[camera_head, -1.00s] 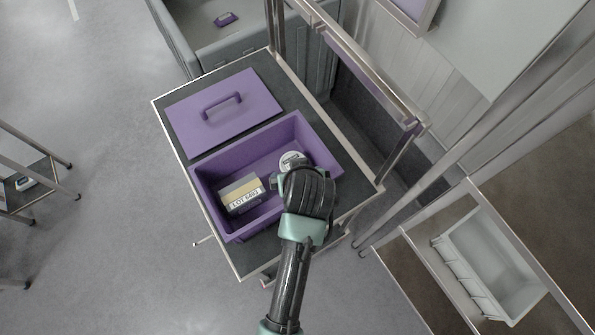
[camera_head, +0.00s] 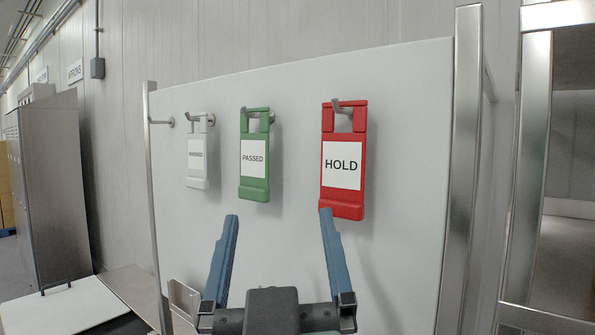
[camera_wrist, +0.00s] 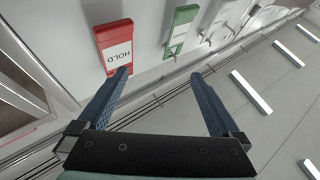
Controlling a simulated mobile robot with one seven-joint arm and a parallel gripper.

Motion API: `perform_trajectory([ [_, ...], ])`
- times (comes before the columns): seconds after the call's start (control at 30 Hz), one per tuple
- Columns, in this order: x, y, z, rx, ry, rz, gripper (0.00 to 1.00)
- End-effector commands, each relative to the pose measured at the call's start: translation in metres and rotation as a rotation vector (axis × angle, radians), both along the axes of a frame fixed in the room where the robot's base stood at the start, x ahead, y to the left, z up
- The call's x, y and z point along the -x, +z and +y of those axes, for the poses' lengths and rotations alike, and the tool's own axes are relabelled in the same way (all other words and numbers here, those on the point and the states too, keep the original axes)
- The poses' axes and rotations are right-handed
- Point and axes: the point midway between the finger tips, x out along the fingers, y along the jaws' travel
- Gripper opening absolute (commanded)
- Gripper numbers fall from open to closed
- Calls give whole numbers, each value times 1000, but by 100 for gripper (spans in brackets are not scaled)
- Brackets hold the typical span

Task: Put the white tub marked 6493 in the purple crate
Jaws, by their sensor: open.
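Neither the white tub nor the purple crate is in view now. My gripper (camera_head: 279,215) is open and empty in front of a pale upright board (camera_head: 400,130). Its right finger reaches close to the lower end of a red tag marked HOLD (camera_head: 342,165); whether they touch I cannot tell. In the wrist view my gripper (camera_wrist: 160,75) also shows open, its left finger near the red HOLD tag (camera_wrist: 116,50). Nothing is between the fingers.
A green tag marked PASSED (camera_head: 254,158) and a pale grey tag (camera_head: 197,165) hang on hooks to the left of the red one. A metal post (camera_head: 460,170) stands at the board's right edge. A steel cabinet (camera_head: 55,185) stands at far left.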

Motion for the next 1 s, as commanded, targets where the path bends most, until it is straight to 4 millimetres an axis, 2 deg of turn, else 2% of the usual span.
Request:
perform_trajectory([
  [0.03,21,33,-5,-19,-5,-101,100],
  [0.1,45,64,-10,-39,-9,-209,100],
  [0.2,70,91,-15,-60,-11,-306,100],
  [0.33,82,102,-17,-69,-11,-353,100],
  [0.67,81,99,-17,-68,-10,-349,100],
  [1.0,80,30,-16,-70,-1,-349,100],
])
